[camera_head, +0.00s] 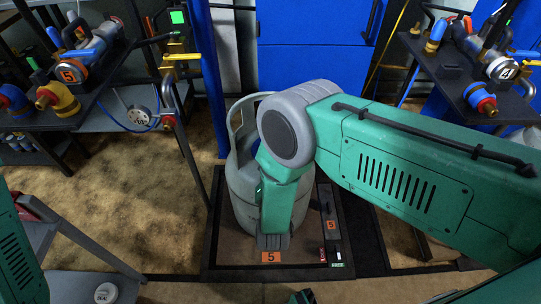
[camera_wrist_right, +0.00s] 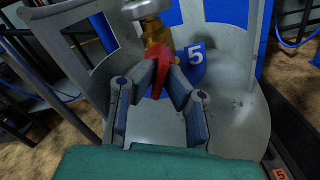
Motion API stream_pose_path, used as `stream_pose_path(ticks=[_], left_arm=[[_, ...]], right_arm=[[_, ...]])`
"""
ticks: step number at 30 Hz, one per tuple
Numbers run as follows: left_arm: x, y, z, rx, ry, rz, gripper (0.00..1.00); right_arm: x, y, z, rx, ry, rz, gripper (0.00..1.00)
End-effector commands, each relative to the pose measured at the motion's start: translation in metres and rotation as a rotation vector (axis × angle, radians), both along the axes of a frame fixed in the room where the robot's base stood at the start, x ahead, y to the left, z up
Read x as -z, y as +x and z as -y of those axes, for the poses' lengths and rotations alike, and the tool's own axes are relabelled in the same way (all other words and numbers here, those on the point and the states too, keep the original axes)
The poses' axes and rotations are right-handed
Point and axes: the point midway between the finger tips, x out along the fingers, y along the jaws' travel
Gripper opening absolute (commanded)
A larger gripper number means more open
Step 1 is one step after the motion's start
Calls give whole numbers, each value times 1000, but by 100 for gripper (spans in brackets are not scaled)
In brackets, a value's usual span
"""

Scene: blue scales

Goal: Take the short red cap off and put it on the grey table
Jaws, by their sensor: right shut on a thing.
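The short red cap (camera_wrist_right: 160,66) shows in the right wrist view beside the brass valve (camera_wrist_right: 155,38) of the grey gas cylinder (camera_wrist_right: 235,115). My right gripper (camera_wrist_right: 161,75) is shut on the red cap, with a finger on each side of it. I cannot tell whether the cap still touches the valve. In the head view the cylinder (camera_head: 242,190) stands upright in the middle, and my right arm hides its top, the cap and the gripper. A grey table surface (camera_head: 75,286) shows at the lower left. My left gripper is not in view.
A blue tag numbered 5 (camera_wrist_right: 195,57) is by the valve. The cylinder stands on a dark-edged platform (camera_head: 225,250) with an orange 5 label (camera_head: 271,257). Benches with fittings stand left (camera_head: 100,88) and right (camera_head: 450,75). A white round object (camera_head: 106,292) lies on the lower-left surface.

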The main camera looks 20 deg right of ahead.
Motion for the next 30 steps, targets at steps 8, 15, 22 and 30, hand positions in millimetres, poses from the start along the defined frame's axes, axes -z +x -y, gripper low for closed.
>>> stream_pose_path(ticks=[8, 15, 22, 30], left_arm=[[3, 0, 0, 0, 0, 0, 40], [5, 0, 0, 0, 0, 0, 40], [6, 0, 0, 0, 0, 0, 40], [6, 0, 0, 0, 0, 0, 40]], right_arm=[[4, -3, -6, -12, -123, -50, 0], [5, -3, -6, -13, -186, -68, 0], [4, -3, -6, -13, -266, -90, 0], [3, -3, -5, -9, -267, -86, 32]])
